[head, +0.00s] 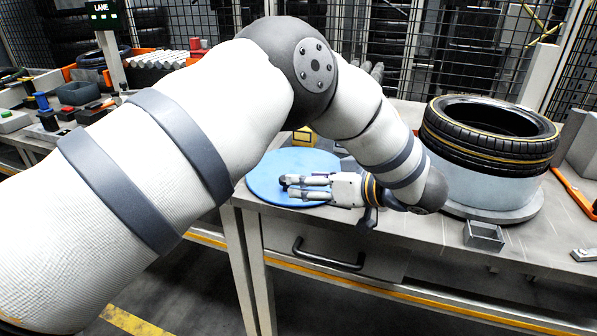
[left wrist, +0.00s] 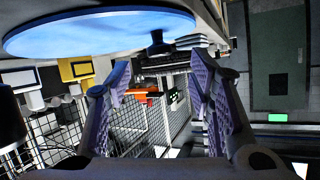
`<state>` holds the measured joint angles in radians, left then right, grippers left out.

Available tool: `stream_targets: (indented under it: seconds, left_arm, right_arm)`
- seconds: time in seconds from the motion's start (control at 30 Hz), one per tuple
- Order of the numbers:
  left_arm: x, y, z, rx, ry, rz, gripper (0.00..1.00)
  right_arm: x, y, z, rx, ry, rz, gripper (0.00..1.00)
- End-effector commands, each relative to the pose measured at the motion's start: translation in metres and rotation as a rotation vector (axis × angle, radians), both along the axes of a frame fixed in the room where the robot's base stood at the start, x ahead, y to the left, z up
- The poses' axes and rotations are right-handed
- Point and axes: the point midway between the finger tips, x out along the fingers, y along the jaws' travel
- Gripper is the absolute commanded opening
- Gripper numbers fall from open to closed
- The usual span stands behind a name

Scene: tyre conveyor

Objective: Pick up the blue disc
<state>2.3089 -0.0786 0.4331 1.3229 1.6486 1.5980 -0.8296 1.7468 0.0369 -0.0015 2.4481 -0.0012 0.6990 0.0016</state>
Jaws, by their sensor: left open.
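The blue disc (head: 268,178) lies flat on the grey workbench in the head view, near its front left corner. My left arm reaches over from the left and hides part of the scene behind it. My left gripper (head: 290,187) points left above or beside the front part of the disc; I cannot tell whether it touches. In the left wrist view the disc (left wrist: 95,25) fills the upper left, outside the space between the fingers. The left gripper (left wrist: 165,95) is open and empty there. My right gripper is not in view.
A tyre (head: 490,130) sits on a pale round stand at the right of the bench. A small grey tray (head: 484,235) lies in front of it, and an orange-handled tool (head: 573,192) lies to its right. A yellow object (head: 303,137) stands behind the disc.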

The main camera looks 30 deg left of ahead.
Motion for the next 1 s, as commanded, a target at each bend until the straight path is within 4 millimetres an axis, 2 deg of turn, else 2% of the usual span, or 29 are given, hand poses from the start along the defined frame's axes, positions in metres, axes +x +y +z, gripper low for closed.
stream_targets:
  seconds: [0.1,0.23,0.5,0.7,0.73,1.0]
  left_arm:
    - [0.003,0.022,-0.005,0.002,-0.001,0.003,0.48]
    - [0.007,0.042,-0.014,0.002,-0.002,0.002,0.48]
    - [0.009,0.048,-0.018,0.002,-0.001,0.000,0.48]
    - [0.009,0.048,-0.018,0.002,-0.001,0.000,0.03]
    - [0.009,0.048,-0.018,0.002,-0.001,0.000,0.00]
    - [0.009,0.048,-0.017,0.002,-0.003,0.001,0.00]
  right_arm:
    - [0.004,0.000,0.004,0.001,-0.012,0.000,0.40]
    - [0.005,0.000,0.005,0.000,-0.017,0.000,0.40]
    - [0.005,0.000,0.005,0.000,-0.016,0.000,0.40]
    - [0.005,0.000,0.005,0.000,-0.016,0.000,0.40]
    - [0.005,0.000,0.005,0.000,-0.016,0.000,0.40]
    - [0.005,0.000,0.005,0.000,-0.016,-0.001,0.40]
